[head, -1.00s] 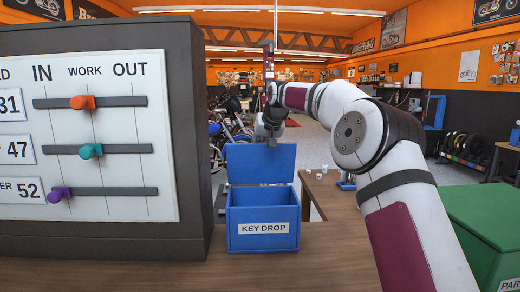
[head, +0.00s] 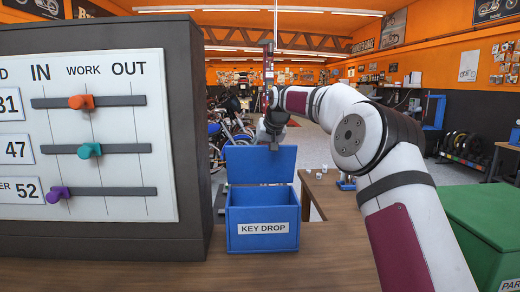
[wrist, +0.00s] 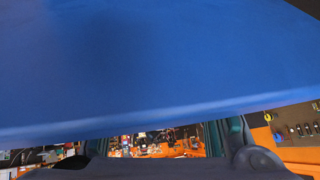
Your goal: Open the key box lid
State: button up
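The blue key box (head: 262,241), labelled KEY DROP, stands on the wooden counter right of the grey board. Its blue lid (head: 261,165) is raised and stands up nearly vertical at the back, so the inside of the box shows. My gripper (head: 273,139) is at the lid's top edge, pointing down; the lid hides part of it, and I cannot tell whether they touch. In the wrist view the lid (wrist: 160,65) fills most of the picture. The gripper's fingers show apart at the bottom, with their tips hidden behind the lid.
A grey board (head: 95,135) with three coloured sliders stands close on the left. A green box (head: 485,225) stands at the right, beyond my arm. The counter (head: 290,272) in front of the key box is clear. Motorcycles stand behind.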

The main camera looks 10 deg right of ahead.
jog(key=v, duration=1.2)
jog(key=shift+a+r, duration=0.2)
jog(key=shift+r, duration=0.2)
